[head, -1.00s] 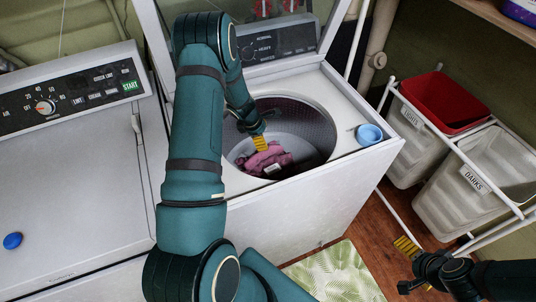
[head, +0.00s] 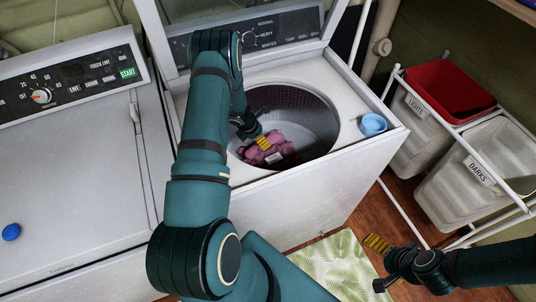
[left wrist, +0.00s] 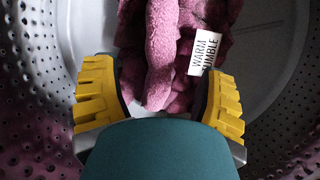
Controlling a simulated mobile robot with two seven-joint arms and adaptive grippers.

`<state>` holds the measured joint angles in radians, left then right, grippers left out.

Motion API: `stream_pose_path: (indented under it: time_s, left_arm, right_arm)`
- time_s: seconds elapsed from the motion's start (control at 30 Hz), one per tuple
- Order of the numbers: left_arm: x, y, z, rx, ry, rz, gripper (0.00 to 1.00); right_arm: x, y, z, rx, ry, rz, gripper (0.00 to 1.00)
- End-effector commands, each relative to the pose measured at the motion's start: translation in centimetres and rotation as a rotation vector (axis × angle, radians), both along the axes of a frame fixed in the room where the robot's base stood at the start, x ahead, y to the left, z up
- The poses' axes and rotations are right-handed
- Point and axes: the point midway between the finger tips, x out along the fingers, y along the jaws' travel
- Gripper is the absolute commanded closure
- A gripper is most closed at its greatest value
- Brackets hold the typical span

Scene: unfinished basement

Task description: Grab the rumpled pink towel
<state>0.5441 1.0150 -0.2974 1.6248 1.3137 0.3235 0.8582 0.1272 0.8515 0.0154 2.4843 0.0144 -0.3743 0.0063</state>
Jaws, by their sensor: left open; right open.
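The rumpled pink towel (head: 270,150) lies in the drum of the open top-loading washer. In the left wrist view the towel (left wrist: 160,50) fills the upper middle, with a white care tag (left wrist: 206,52) on its right side. My left gripper (left wrist: 158,105) is open, its yellow fingers on either side of the towel's near end; I cannot tell if they touch it. In the head view my left gripper (head: 262,142) is inside the drum at the towel, partly hidden by my arm. My right gripper (head: 378,264) is open and empty at the lower right, above the floor.
The washer's rim (head: 345,118) surrounds the drum, with a blue cup (head: 373,124) on its right corner. A second white machine (head: 75,190) with a blue cap (head: 11,232) stands left. A hamper rack with a red bin (head: 450,90) stands right. A patterned mat (head: 345,265) lies in front.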

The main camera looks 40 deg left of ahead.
Motion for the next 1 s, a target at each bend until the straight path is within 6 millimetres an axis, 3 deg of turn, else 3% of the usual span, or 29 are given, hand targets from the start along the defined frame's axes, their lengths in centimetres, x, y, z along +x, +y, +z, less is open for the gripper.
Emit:
stream_pose_path:
  time_s: [0.33, 0.67, 0.87, 0.9, 1.0]
  left_arm:
    - [1.8, -0.7, -4.0, 0.001, 0.0, -0.003, 0.28]
    - [2.1, -0.7, -4.5, 0.0, -0.001, -0.002, 0.28]
    - [2.1, -0.7, -4.5, 0.001, 0.0, -0.002, 0.93]
    - [2.1, -0.7, -4.5, 0.001, 0.0, -0.002, 1.0]
    - [2.0, -0.7, -4.5, 0.001, 0.0, -0.002, 1.0]
  right_arm:
    - [-0.1, 0.0, -0.3, 0.0, 0.002, 0.002, 0.0]
    - [-0.1, 0.0, -0.4, 0.0, 0.003, 0.002, 0.0]
    - [-0.1, 0.0, -0.3, 0.0, 0.002, 0.002, 0.0]
    - [-0.1, 0.0, -0.4, 0.0, 0.002, 0.002, 0.0]
    - [-0.1, 0.0, -0.4, 0.0, 0.002, 0.002, 0.0]
